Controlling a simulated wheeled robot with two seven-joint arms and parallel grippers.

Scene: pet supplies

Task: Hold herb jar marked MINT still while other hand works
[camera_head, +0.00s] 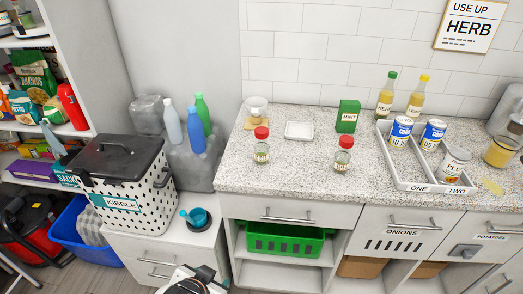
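Two small glass jars with red lids stand upright on the speckled counter: a left jar (261,146) and a right jar (343,154). Their labels are too small to read, so I cannot tell which is marked MINT. A green box (348,117) behind the right jar reads MINT. A white and black part of mine, seemingly my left gripper (197,283), shows at the bottom edge, well below the counter and apart from both jars. Its fingers cannot be made out. My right gripper is not in view.
A white dish (299,131) and a bowl on a wooden board (256,106) sit behind the jars. A divided tray (413,172) with several cans stands right. Two bottles stand by the wall. A dotted kibble bin (132,205) is left. Counter between the jars is clear.

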